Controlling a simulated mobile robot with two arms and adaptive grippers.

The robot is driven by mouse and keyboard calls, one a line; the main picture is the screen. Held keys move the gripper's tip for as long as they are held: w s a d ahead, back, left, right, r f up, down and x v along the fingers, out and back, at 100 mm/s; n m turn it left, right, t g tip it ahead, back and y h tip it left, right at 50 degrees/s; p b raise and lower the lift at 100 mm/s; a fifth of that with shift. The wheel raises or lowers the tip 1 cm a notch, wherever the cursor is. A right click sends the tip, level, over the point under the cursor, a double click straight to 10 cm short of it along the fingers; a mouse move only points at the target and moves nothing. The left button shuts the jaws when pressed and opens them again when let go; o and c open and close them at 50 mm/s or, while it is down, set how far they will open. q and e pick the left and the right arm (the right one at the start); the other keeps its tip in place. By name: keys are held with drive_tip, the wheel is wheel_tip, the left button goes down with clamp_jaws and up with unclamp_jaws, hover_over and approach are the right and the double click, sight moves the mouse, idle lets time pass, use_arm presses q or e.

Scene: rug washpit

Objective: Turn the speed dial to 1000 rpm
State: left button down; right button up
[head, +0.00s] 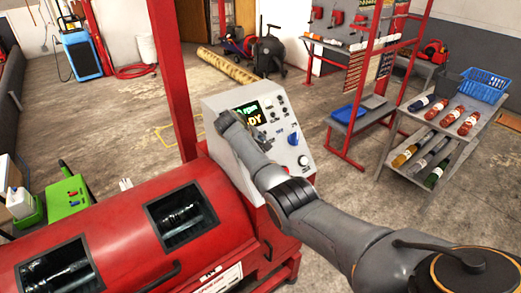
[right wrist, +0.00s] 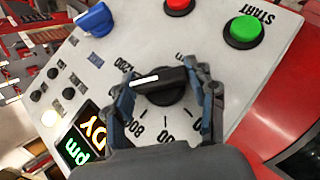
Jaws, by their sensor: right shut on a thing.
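The speed dial (right wrist: 172,86) is a black knob with a white pointer line on a pale control panel (right wrist: 85,65). In the right wrist view the pointer aims left, between the printed 1200 and the 800. The label between them is hidden behind a finger. My right gripper (right wrist: 168,104) is shut on the dial, one finger on each side. In the head view my right gripper (head: 238,132) is at the left part of the panel (head: 215,103) and hides the dial. My left gripper is not in view.
A green START button (right wrist: 243,32), a red button (right wrist: 178,6) and a blue knob (right wrist: 97,20) are near the dial. A lit display (right wrist: 84,146) is beside it. The red machine drum (head: 110,235) lies left of the panel. A bottle shelf (head: 415,150) stands right.

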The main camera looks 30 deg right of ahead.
drive_tip(key=o, duration=1.2)
drive_tip(key=v, duration=1.2)
drive_tip(key=shift+s, duration=0.1)
drive_tip(key=shift+f, duration=0.1)
